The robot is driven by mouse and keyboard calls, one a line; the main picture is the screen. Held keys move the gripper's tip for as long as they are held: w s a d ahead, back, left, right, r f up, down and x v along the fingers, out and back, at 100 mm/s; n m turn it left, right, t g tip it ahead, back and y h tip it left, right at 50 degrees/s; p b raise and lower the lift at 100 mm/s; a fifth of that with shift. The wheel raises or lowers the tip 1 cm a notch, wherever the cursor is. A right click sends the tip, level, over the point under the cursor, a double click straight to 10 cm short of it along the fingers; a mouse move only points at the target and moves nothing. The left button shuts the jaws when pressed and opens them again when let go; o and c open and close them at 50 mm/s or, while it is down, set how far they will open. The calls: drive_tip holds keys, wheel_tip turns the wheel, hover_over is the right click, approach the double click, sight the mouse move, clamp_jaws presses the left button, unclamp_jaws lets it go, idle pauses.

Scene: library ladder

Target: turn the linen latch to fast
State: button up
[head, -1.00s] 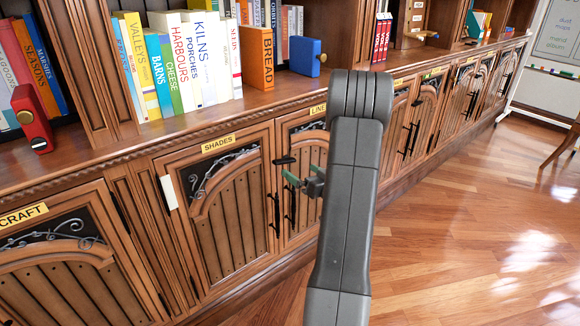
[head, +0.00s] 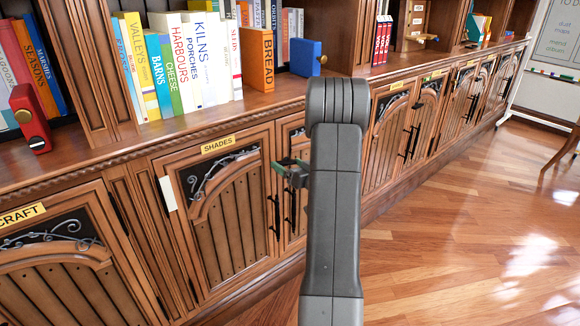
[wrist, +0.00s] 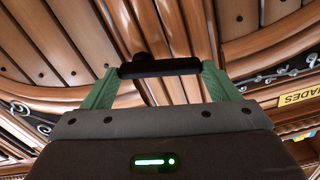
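The linen latch (wrist: 160,66) is a dark bar on the cabinet front, lying crosswise in the wrist view. My gripper (wrist: 160,70) has its two green fingers wide apart, one at each end of the bar. The fingertips are very close to the bar ends; I cannot tell whether they touch. In the head view my gripper (head: 291,167) is at the upper part of the door seam, right of the SHADES door (head: 225,210), and covers the latch there. My arm hides most of the door to the right and its label.
Black vertical handles (head: 275,215) stand out below my gripper. The shelf ledge (head: 200,125) above bears books and a blue box-like object (head: 306,58). A white plate (head: 168,193) is on the cabinet frame at left.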

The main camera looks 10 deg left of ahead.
drive_tip(key=shift+f+n+b, duration=0.15)
drive_tip(key=shift+n+b, duration=0.65)
drive_tip(key=shift+b, duration=0.15)
drive_tip(key=shift+f+n+b, duration=0.15)
drive_tip(key=shift+n+b, duration=0.65)
drive_tip(key=shift+b, duration=0.1)
drive_tip(key=o, duration=0.9)
drive_tip(key=shift+s, duration=0.1)
drive_tip(key=p+v, duration=0.3)
drive_tip(key=v, duration=1)
drive_tip(key=shift+s+d, duration=0.2)
drive_tip(key=shift+d, duration=0.1)
